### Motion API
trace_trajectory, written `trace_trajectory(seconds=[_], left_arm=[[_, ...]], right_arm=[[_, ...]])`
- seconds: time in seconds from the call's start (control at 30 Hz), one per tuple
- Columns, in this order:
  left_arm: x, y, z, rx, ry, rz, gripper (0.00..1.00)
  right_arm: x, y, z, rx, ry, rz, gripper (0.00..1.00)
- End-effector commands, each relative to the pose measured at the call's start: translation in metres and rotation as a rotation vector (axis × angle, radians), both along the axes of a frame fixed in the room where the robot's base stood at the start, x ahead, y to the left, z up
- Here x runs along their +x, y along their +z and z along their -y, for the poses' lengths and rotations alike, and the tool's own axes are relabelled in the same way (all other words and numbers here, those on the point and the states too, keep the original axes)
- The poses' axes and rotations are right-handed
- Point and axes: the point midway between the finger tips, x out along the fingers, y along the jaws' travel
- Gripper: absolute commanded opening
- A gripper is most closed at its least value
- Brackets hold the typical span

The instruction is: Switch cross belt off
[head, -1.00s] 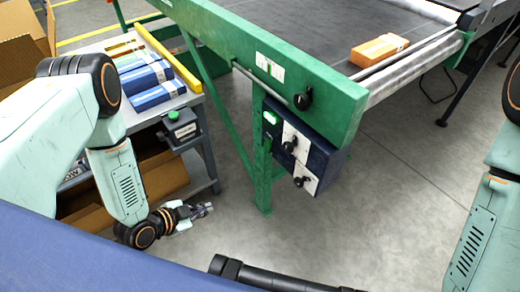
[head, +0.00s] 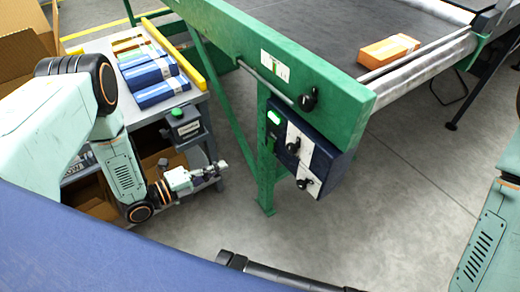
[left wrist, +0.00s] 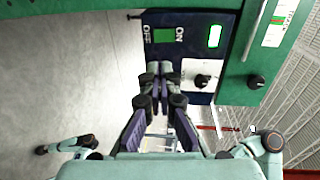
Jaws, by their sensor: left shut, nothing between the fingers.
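The dark blue control box (head: 335,158) hangs on the green machine frame. It carries a lit green lamp (head: 274,117) and two black knobs, an upper one (head: 293,147) and a lower one (head: 305,182), on white plates. In the left wrist view, a green switch (left wrist: 164,35) sits between the labels OFF and ON, near the lit lamp (left wrist: 214,36) and a black knob (left wrist: 202,80). I cannot tell the switch's position. My left gripper (head: 222,167) is shut and empty, left of the box and apart from it; its fingertips (left wrist: 161,68) appear below the switch. My right gripper is out of view.
Another black knob (head: 309,99) sits on the green side beam (head: 340,85). A grey side table (head: 120,115) at left holds blue cartons (head: 160,92) and a small box with a green button (head: 175,113). An orange carton (head: 389,49) lies on the belt. The floor below the control box is clear.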

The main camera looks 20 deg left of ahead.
Motion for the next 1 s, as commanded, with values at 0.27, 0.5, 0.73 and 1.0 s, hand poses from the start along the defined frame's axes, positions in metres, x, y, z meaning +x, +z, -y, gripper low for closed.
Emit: trace_trajectory(seconds=[0.27,0.5,0.73,1.0], left_arm=[[0.012,-0.003,0.009,0.001,-0.003,0.000,0.00],[0.046,-0.009,0.037,0.000,-0.004,0.001,0.00],[0.079,-0.015,0.062,0.000,-0.003,0.001,0.00],[0.106,-0.018,0.083,0.000,-0.001,-0.001,0.00]], right_arm=[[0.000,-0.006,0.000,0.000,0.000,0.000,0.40],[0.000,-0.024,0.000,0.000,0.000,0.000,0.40],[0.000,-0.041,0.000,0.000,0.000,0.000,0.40],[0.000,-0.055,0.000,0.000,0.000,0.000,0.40]])
